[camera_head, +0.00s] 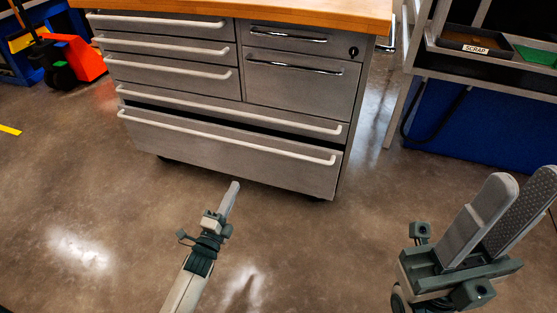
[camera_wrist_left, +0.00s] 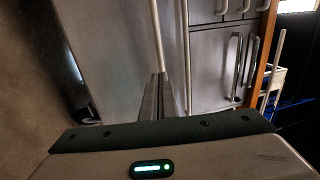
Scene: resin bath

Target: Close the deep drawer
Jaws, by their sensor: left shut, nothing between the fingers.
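The deep drawer (camera_head: 225,155) is the wide bottom drawer of the grey cabinet in the head view. It stands out a little, with a dark gap above its front. Its long pale handle (camera_head: 225,137) runs along the top of the front. In the left wrist view the drawer front (camera_wrist_left: 108,45) appears turned sideways. My left gripper (camera_head: 234,186) is shut and empty, its tips near the lower edge of the drawer front; I cannot tell whether they touch. Its fingers also show in the left wrist view (camera_wrist_left: 157,92). My right gripper (camera_head: 522,181) is open and empty at the right, away from the drawer.
The other cabinet drawers look shut, under a wooden top (camera_head: 260,10). A rack with a tray labelled scrap (camera_head: 475,47) and a blue bin (camera_head: 485,125) stand at the right. An orange pallet jack (camera_head: 75,58) is at the far left. The floor before the cabinet is clear.

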